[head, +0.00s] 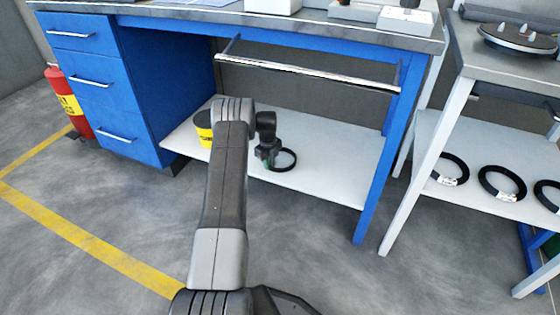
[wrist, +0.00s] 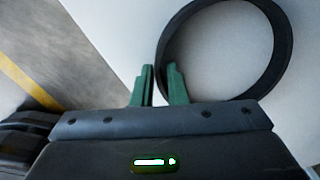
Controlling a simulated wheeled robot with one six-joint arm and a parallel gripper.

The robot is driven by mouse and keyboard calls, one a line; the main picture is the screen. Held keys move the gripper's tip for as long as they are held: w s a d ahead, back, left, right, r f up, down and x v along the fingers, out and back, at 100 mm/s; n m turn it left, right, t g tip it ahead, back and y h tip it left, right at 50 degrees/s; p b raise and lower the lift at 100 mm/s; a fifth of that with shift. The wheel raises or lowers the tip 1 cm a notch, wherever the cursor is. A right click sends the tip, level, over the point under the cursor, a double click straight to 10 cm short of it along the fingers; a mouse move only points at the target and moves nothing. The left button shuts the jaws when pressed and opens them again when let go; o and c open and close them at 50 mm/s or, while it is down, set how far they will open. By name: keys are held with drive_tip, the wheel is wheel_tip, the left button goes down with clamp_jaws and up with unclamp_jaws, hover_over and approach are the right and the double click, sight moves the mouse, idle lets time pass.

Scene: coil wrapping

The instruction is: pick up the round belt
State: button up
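The round belt (head: 294,158) is a black ring at the white lower shelf of the blue workbench. In the wrist view the belt (wrist: 283,50) is large, and its near left side runs down to my green fingers. My gripper (head: 266,160) is low over the shelf at the belt's left side. In the wrist view my gripper (wrist: 160,80) has one finger inside the ring and one outside, with the belt's wall filling the narrow gap. The fingers look shut on it. The fingertips' contact is partly hidden, and I cannot tell whether the belt touches the shelf.
A yellow and black container (head: 204,128) stands on the shelf (head: 335,160), left of my arm. A rail (head: 310,71) and the bench top overhang the shelf. A blue leg (head: 376,180) bounds it at right. More black rings (head: 502,183) lie on the neighbouring rack's shelf.

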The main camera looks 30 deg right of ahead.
clamp_jaws()
drive_tip(key=shift+r, duration=0.1)
